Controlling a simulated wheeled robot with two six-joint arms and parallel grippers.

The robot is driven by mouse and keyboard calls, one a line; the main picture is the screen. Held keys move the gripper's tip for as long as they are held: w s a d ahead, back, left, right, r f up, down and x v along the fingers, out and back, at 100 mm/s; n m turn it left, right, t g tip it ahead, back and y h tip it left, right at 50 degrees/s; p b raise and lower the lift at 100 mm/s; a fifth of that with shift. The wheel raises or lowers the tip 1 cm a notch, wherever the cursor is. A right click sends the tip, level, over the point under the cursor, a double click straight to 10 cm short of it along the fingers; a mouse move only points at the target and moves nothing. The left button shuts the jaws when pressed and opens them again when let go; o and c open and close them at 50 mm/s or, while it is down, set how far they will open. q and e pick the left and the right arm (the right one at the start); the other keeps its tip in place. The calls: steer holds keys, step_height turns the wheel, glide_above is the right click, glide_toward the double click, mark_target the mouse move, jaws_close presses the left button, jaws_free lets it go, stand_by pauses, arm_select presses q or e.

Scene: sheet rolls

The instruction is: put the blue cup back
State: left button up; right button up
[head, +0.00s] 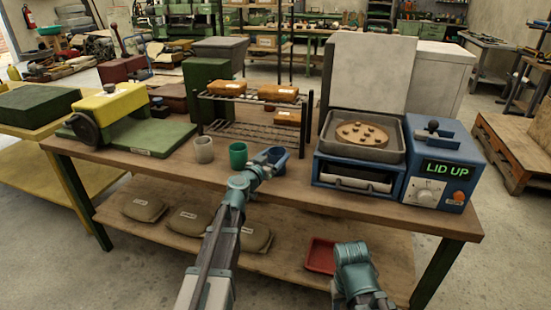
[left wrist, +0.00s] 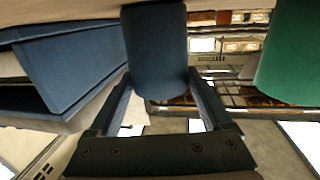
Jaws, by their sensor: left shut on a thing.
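The blue cup (head: 281,163) is at the end of my left arm in the head view, over the front of the wooden bench, just right of the green cup. My left gripper (head: 270,160) is shut on it. In the left wrist view the blue cup (left wrist: 155,50) sits between the two fingers. I cannot tell whether its base touches the bench. The green cup (head: 238,156) and a pale grey cup (head: 204,150) stand in a row to its left. The end of my right arm (head: 355,262) shows low in the head view; its jaws cannot be made out.
A wire rack (head: 250,98) with brown loaves stands behind the cups. Right of them is a blue machine (head: 441,170) reading "LID UP", its lid raised over a tray (head: 335,150) holding a round dotted slab. The lower shelf holds sacks (head: 188,221) and a red tray (head: 320,256).

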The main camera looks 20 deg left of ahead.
arm_select(q)
steer(key=shift+f, duration=0.15)
steer(key=o, duration=1.2)
steer(key=shift+s+r, duration=0.2)
steer(key=v, duration=1.1)
steer(key=shift+s+p, duration=0.3)
